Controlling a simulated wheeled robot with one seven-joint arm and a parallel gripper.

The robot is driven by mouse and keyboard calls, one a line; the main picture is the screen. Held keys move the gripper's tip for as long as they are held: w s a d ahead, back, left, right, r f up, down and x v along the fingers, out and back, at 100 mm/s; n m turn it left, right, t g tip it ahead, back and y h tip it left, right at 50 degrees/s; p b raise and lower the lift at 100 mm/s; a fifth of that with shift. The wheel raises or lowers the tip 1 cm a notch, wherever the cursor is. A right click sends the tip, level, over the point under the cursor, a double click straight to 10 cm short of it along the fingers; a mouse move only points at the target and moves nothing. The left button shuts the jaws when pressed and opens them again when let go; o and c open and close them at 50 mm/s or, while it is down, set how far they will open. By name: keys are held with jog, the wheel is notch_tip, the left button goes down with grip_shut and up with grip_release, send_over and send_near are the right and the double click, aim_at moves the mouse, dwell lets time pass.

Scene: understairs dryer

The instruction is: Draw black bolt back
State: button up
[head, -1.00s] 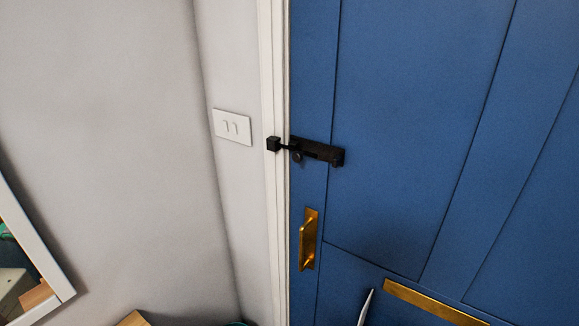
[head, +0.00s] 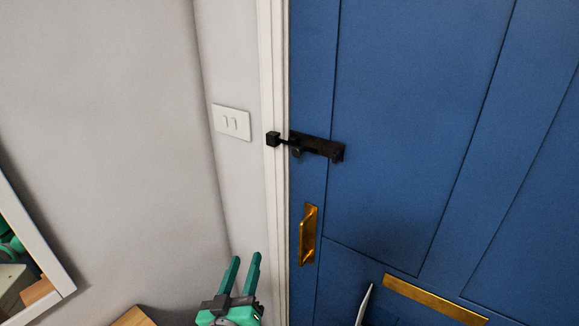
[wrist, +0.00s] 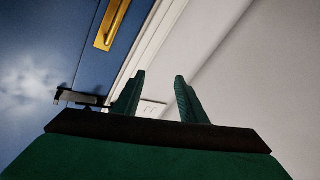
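The black bolt (head: 316,146) is mounted on the blue door (head: 420,130) near its left edge. Its rod reaches left across the gap to a black keeper (head: 272,139) on the white frame. A small knob (head: 296,151) sticks out near the bolt's left end. My gripper (head: 246,258) is at the bottom of the head view, below and left of the bolt, with green fingers apart and nothing between them. In the wrist view the open fingers (wrist: 157,92) point toward the wall and frame, and the bolt (wrist: 78,97) shows left of them, partly hidden by my gripper.
A brass pull handle (head: 308,235) is on the door below the bolt, with a brass letter plate (head: 434,300) lower right. A white switch plate (head: 232,122) is on the wall left of the frame. A white-framed mirror (head: 30,245) hangs at the left.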

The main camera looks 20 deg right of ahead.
notch_tip(320, 180, up, 12)
jog(key=w+d+r+m+g+h, duration=0.1)
jog(key=w+d+m+g+h, duration=0.1)
jog(key=d+m+h, duration=0.15)
jog(key=m+g+h, duration=0.3)
jog(key=m, duration=0.4)
send_near(296, 153)
jog(key=x, duration=0.7)
jog(key=shift+w+d, duration=0.2)
jog(key=shift+w, duration=0.15)
jog(key=shift+c, duration=0.3)
grip_shut()
